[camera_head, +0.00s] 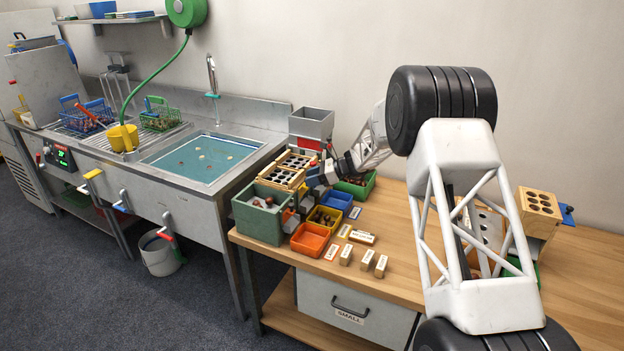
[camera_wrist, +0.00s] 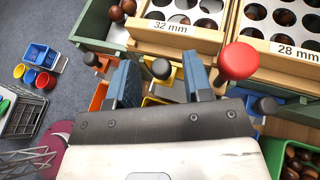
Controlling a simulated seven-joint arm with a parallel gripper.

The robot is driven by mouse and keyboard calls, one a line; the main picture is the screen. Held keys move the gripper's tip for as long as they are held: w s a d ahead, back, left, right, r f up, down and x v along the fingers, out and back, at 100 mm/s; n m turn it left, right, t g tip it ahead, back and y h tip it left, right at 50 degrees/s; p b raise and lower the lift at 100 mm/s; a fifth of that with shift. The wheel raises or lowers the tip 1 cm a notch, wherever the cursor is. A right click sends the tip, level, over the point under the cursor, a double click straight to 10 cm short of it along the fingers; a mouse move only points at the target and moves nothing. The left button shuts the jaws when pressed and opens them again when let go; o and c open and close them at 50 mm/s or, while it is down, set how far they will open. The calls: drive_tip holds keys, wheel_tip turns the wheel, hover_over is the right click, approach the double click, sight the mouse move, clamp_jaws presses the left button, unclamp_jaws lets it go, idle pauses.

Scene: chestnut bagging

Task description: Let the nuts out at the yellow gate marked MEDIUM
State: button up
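My gripper (camera_wrist: 160,72) is open, its two blue fingers apart. A black knob (camera_wrist: 161,69) stands between the fingertips, in front of a yellow gate piece (camera_wrist: 178,90) below the sieve marked 32 mm; I cannot tell whether a finger touches it. The word MEDIUM on the gate is not readable. In the head view my gripper (camera_head: 323,174) is at the right side of the green sorter box (camera_head: 258,220). The yellow bin (camera_head: 325,218) stands below it with some brown nuts in it.
An orange bin (camera_head: 310,240) and a blue bin (camera_head: 337,200) flank the yellow one. Other black knobs (camera_wrist: 92,59) (camera_wrist: 265,106) and a large red knob (camera_wrist: 238,61) crowd the fingers. A green bin of nuts (camera_head: 356,186) stands behind. Small blocks (camera_head: 367,259) stand at the front.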

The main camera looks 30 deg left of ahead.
drive_tip(key=v, duration=0.8)
idle(0.4)
drive_tip(key=shift+s, duration=0.1)
idle(0.4)
